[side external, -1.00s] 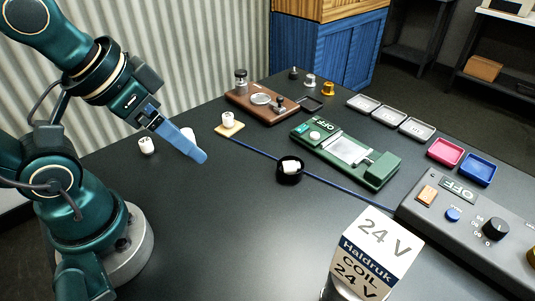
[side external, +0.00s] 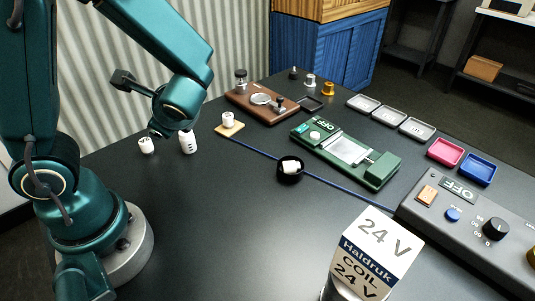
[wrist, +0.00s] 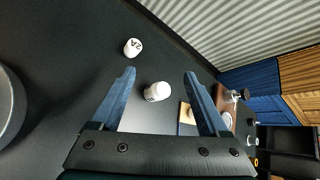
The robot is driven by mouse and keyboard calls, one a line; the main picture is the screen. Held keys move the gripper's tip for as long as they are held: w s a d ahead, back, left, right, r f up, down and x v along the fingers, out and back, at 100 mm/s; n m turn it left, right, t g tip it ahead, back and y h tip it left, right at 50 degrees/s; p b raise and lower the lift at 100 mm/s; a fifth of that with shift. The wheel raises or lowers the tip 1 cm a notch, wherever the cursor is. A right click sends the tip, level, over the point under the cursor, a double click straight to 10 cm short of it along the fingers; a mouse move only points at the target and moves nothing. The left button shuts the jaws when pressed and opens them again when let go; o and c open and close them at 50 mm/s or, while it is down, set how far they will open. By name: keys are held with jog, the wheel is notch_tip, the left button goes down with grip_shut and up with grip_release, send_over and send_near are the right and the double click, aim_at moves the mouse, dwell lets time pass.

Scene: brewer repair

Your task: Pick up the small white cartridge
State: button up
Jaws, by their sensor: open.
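A small white cartridge (side external: 147,145) stands on the dark table near my base. It also shows in the wrist view (wrist: 132,46), with dark marks on top, beyond the left finger's tip. A taller white cartridge (side external: 188,142) stands to its right. In the wrist view the taller one (wrist: 157,91) lies between the lines of my two blue fingers. My gripper (wrist: 159,77) is open with nothing held. In the side view my arm hides its fingers. I cannot tell the fingers' exact height above the table.
Another white piece (side external: 228,118) stands on a tan pad (side external: 233,130). A black bowl (side external: 290,178) holds white pieces. A brown fixture (side external: 240,97), a green fixture (side external: 376,172), small trays and a grey control box (side external: 470,225) fill the right. A 24 V coil box (side external: 370,245) stands in front.

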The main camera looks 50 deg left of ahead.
aim_at(188, 143)
jog(key=w+f+m+t+y, duration=0.1)
jog(key=f+m, duration=0.1)
jog(key=m, duration=0.1)
jog(key=w+f+m+t+y, duration=0.1)
jog(key=w+m, duration=0.1)
jog(key=shift+w+f+m, duration=0.2)
jog(key=shift+f+m, duration=0.2)
jog(key=f+m, duration=0.1)
jog(key=f+m+t, duration=0.1)
jog(key=f+m, duration=0.1)
jog(key=shift+w+d+f+m, duration=0.2)
jog(key=shift+d+f+m, duration=0.1)
jog(key=shift+d, duration=0.1)
jog(key=shift+s+f+m, duration=0.3)
jog(key=shift+f, duration=0.2)
jog(key=shift+x, duration=2.45)
grip_shut()
